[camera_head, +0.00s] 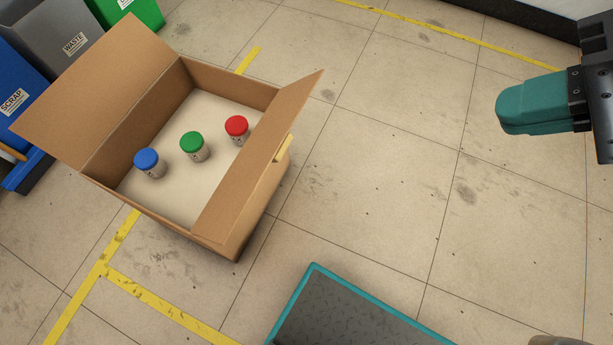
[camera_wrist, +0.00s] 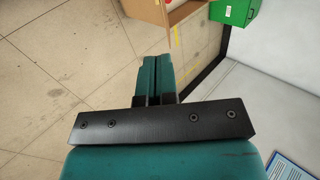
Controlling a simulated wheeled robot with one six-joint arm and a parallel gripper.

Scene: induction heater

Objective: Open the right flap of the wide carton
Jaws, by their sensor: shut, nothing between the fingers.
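The wide carton (camera_head: 166,222) stands open on the floor at the left of the head view. Its left flap (camera_head: 95,75) is folded far outward. Its right flap (camera_head: 245,175) stands raised at a slant along the right side, with a yellow strip (camera_head: 283,148) beside its outer edge; its exact lean is hard to tell. My gripper (camera_head: 502,112) is at the upper right of the head view, shut and empty, well to the right of the carton and apart from it. In the wrist view its teal fingers (camera_wrist: 155,62) lie together, and part of the carton (camera_wrist: 185,12) shows at the top.
Jars with blue (camera_head: 148,162), green (camera_head: 193,146) and red (camera_head: 237,129) lids stand inside the carton. Blue, grey (camera_head: 55,35) and green bins stand at the upper left. A teal-edged platform (camera_head: 345,310) is at the bottom. Floor between carton and gripper is clear.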

